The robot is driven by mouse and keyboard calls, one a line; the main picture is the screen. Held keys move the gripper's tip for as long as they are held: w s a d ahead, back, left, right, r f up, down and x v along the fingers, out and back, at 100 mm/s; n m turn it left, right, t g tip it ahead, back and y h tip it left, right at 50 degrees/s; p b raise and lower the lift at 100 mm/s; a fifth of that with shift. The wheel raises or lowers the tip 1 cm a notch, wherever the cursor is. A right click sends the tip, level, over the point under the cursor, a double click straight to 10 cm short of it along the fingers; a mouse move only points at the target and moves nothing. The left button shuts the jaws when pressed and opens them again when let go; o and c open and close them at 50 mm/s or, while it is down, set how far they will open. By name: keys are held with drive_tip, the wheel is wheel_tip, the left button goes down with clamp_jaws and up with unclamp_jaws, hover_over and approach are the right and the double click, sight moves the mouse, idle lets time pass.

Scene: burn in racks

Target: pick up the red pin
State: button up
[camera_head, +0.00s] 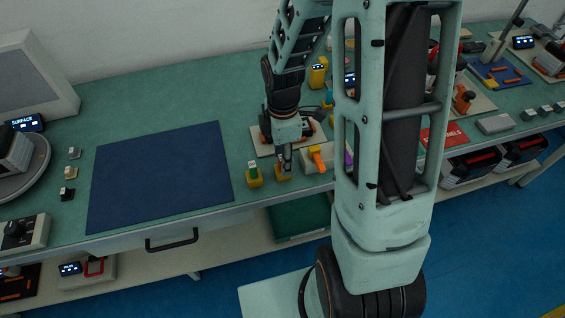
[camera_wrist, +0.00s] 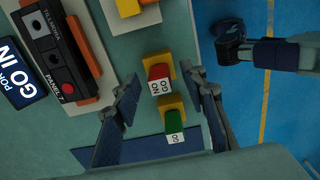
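The red pin (camera_wrist: 159,72) has a white label reading "NO GO" and sits in a yellow holder (camera_wrist: 171,103) on the bench. In the wrist view it lies between the fingertips of my gripper (camera_wrist: 163,80), which is open with clear gaps on both sides. A green pin (camera_wrist: 174,120) labelled "GO" stands in a similar holder beside it, nearer the palm. In the head view my gripper (camera_head: 285,160) is low over the red pin's holder and hides the pin. The green pin (camera_head: 253,166) shows just left of it.
An orange-and-white device (camera_head: 317,157) stands close to the right of my gripper. A black panel unit (camera_wrist: 62,50) lies left in the wrist view. A blue mat (camera_head: 160,175) gives free room on the left. The bench's front edge is close by.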

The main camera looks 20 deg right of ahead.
drive_tip(key=shift+f, duration=0.85)
clamp_jaws()
drive_tip(key=shift+r, duration=0.1)
